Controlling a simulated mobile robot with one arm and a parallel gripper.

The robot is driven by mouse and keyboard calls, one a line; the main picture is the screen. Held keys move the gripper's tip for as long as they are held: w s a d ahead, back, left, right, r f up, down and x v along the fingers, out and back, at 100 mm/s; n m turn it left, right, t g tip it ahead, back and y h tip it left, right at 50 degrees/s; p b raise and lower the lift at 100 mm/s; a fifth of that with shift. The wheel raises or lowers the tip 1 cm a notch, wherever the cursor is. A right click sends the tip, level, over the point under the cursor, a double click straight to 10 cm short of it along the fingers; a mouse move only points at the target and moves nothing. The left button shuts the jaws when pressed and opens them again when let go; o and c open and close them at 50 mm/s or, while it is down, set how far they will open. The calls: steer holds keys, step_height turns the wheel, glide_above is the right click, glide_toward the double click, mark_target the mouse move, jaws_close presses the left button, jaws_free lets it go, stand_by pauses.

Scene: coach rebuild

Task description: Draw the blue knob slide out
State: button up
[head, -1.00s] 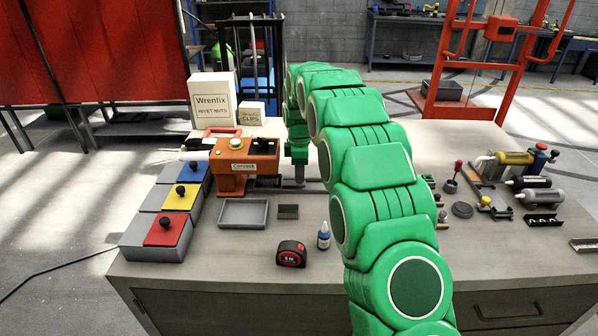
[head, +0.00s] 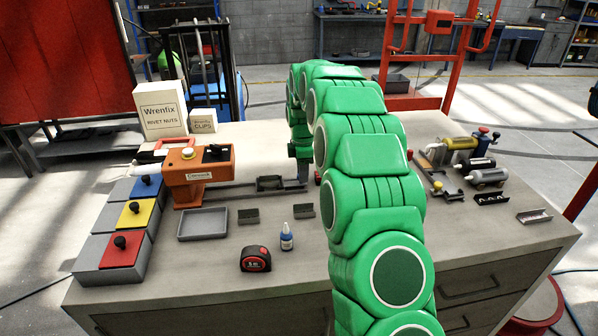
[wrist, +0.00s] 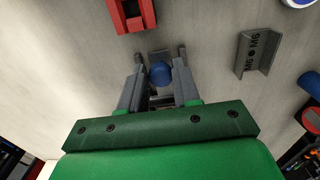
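The blue knob (wrist: 160,73) shows in the wrist view as a round ball between the two fingers of my gripper (wrist: 160,66). A gap shows on each side of the knob, so the fingers are open around it and not pressing on it. A small grey block (wrist: 158,56) sits just beyond the knob; most of the slide is hidden by the knob and gripper. In the head view my gripper (head: 300,178) points down at the bench behind my green arm, right of the orange Convock-style machine (head: 198,175). The knob cannot be made out there.
A red U-shaped piece (wrist: 132,14) and a lettered grey bracket (wrist: 259,52) lie near my gripper in the wrist view. On the bench stand lidded bins (head: 110,270), a grey tray (head: 203,237), a tape measure (head: 255,259) and a blue bottle (head: 286,238).

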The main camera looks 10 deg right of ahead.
steer(key=o, duration=0.4)
steer(key=shift+r, duration=0.15)
step_height(320, 180, up, 7)
steer(key=shift+f, duration=0.1)
steer(key=shift+r, duration=0.35)
